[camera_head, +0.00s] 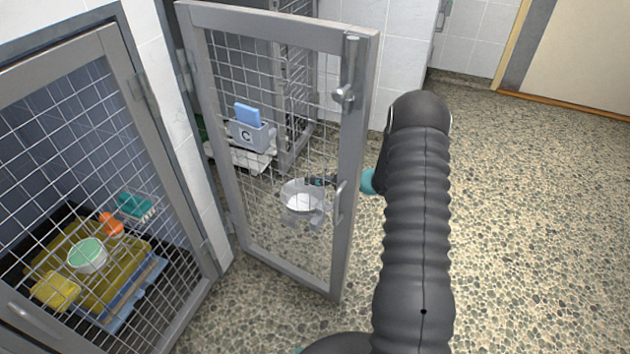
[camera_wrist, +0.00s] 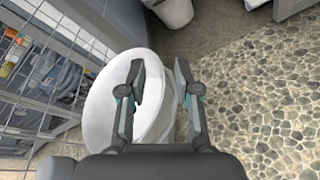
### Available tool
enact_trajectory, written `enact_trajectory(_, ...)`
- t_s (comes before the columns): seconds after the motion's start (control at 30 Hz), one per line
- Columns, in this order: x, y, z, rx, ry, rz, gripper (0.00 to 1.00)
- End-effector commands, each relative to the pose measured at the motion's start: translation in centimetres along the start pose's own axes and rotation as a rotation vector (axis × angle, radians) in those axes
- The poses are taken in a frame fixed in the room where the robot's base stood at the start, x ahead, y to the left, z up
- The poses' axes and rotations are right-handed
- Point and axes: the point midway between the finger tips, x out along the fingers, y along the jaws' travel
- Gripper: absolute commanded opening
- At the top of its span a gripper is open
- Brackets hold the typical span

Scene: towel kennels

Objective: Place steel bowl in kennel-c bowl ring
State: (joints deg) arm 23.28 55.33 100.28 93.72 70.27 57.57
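The steel bowl (camera_head: 302,199) shows pale and silvery through the mesh of an open kennel door in the head view. It looks upright, at the fingers of my gripper (camera_head: 322,180). In the wrist view the bowl (camera_wrist: 100,110) fills the left middle. My gripper (camera_wrist: 160,75) has its fingers clearly apart, the left one over the bowl's inside and the right one just past its side. I cannot make out firm contact on both sides. The bowl ring cannot be told apart; some grey metal shows just under the bowl.
The open mesh door (camera_head: 345,250) stands between the head camera and the bowl. A grey holder marked C (camera_head: 250,135) has a blue item in it. A closed kennel at left holds towels and a green-lidded tub (camera_head: 87,255). Pebbled floor (camera_head: 540,220) is clear at right.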

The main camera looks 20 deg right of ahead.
Motion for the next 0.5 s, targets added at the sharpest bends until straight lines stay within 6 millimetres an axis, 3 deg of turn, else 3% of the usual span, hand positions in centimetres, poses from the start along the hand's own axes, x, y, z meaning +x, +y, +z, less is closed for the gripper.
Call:
enact_trajectory(0.27, -0.4, 0.0, 0.1, 0.0, -0.001, -0.001, 0.32)
enact_trajectory(0.5, -3.9, -0.1, 0.1, 0.001, -0.003, -0.004, 0.32)
